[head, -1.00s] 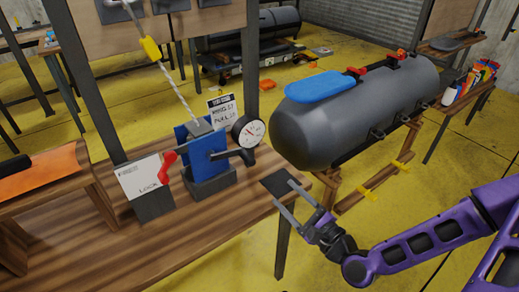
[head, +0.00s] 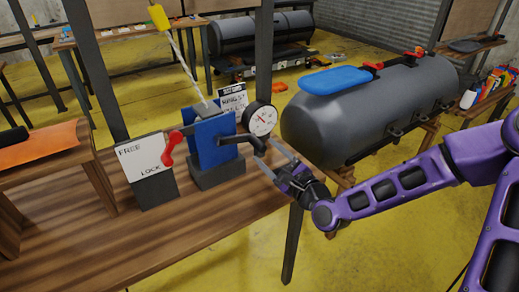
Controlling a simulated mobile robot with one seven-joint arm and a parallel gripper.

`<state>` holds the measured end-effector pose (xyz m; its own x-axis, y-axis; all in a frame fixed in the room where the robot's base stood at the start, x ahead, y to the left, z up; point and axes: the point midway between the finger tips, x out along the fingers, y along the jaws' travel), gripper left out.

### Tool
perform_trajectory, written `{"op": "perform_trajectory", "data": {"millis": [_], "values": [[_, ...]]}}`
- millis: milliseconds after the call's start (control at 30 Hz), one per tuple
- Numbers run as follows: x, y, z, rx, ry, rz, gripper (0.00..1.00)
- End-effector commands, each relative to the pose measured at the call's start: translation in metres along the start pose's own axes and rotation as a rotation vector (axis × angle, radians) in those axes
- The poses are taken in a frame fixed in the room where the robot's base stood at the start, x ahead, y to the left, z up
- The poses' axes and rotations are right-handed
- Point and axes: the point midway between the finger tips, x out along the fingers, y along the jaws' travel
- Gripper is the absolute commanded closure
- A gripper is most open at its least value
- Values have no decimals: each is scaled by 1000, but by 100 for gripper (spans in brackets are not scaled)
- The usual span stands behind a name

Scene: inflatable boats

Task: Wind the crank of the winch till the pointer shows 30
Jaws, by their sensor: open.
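The blue winch (head: 208,146) stands on a grey block on the wooden bench. Its black crank (head: 238,139) sticks out to the right and ends in a dark handle. The round white dial (head: 261,119) sits behind the crank; its red pointer is too small to read.
A rope with a yellow piece (head: 159,17) rises from the winch top. A small lettered card (head: 232,98) stands behind it. A large grey inflatable tube (head: 375,115) with a blue pad (head: 348,80) lies right of the bench. The bench front (head: 120,240) is clear.

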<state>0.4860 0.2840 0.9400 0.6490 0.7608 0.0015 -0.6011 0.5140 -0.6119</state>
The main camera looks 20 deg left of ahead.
Motion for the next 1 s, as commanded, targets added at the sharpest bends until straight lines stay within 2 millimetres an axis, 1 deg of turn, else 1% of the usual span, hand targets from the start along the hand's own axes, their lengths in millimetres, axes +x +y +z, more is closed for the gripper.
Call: {"op": "perform_trajectory", "data": {"millis": [33,100,200,300,433,633,667,700,767,900,1000], "values": [[10,1,0,-1,-2,1,38],[21,1,0,-1,-1,1,38],[33,1,-1,-1,0,1,38],[40,0,-1,0,1,0,38],[44,0,-1,1,1,1,38],[44,0,-1,0,1,0,38],[44,0,-1,0,1,0,40],[44,0,-1,0,1,0,47],[44,0,-1,0,1,0,58],[44,0,-1,0,1,0,83],[44,0,-1,0,1,0,100]]}}
